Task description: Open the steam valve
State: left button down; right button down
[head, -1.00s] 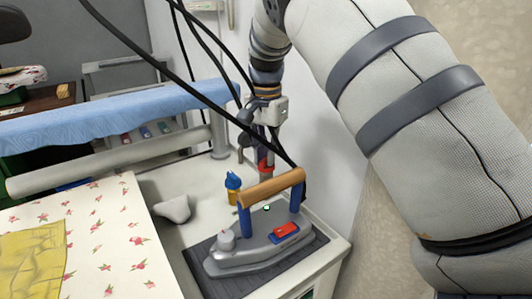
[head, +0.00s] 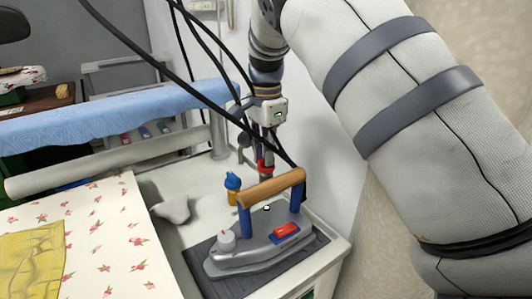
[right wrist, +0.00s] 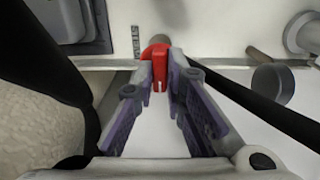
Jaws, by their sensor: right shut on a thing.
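The red valve handle (head: 264,168) shows small behind the iron in the head view. In the right wrist view the red handle (right wrist: 155,54) sits between the fingertips. My right gripper (head: 267,157) comes down from above onto it; in the right wrist view its fingers (right wrist: 160,68) are shut on the handle. Part of the handle is hidden by the fingers, and the valve body and pipe are hard to make out. My left gripper is not in view.
A steam iron (head: 262,249) with a wooden handle stands on a dark mat (head: 206,284) just in front. A blue-capped yellow bottle (head: 233,189) is close left. Black hoses (head: 165,72) cross nearby, and the white wall (head: 325,120) is close right.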

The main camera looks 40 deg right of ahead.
jog(key=c, duration=1.6)
grip_release()
jog(key=shift+c, duration=0.2)
notch_tip(320, 180, up, 12)
jog(key=shift+f, duration=0.1)
